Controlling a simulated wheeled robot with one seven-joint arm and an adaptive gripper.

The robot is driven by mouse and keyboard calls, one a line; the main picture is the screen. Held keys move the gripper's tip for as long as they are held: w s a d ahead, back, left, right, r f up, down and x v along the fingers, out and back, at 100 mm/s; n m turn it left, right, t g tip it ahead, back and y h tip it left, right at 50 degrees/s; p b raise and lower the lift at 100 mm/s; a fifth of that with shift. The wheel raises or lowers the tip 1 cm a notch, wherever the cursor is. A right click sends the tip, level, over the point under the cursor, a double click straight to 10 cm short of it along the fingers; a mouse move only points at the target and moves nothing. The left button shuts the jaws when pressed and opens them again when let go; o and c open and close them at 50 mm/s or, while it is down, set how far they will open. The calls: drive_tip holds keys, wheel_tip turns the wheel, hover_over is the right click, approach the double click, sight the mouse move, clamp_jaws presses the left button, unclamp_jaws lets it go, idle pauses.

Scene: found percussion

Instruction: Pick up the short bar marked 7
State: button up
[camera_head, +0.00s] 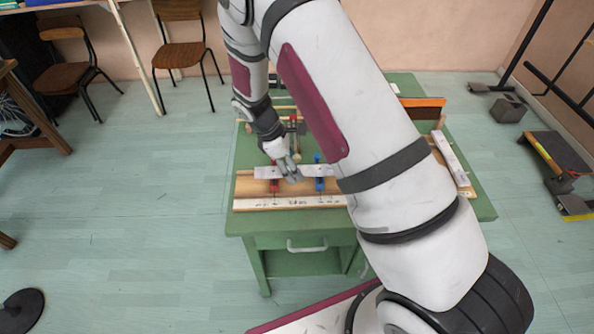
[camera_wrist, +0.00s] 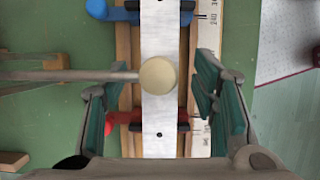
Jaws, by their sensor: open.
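A pale metal bar (camera_wrist: 158,45) runs up the middle of the wrist view between my fingers. It lies across a blue support (camera_wrist: 120,12) and a red support (camera_wrist: 122,118). In the head view the bar (camera_head: 267,172) shows on both sides of my gripper (camera_head: 290,168). No 7 is readable on it. My gripper also shows in the wrist view (camera_wrist: 155,98); its green-padded fingers are open, one on each side of the bar and apart from it. A mallet's round beige head (camera_wrist: 158,76) appears over the bar; I cannot tell whether they touch.
A white marked scale (camera_head: 290,202) runs along the wooden base's front. A longer pale bar (camera_head: 449,157) lies at the right of the green table (camera_head: 243,222). An orange-brown panel (camera_head: 425,106) stands at the back right. My arm hides much of the table's middle.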

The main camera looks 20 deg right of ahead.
clamp_jaws()
drive_tip(key=shift+r, duration=0.3)
idle(0.6)
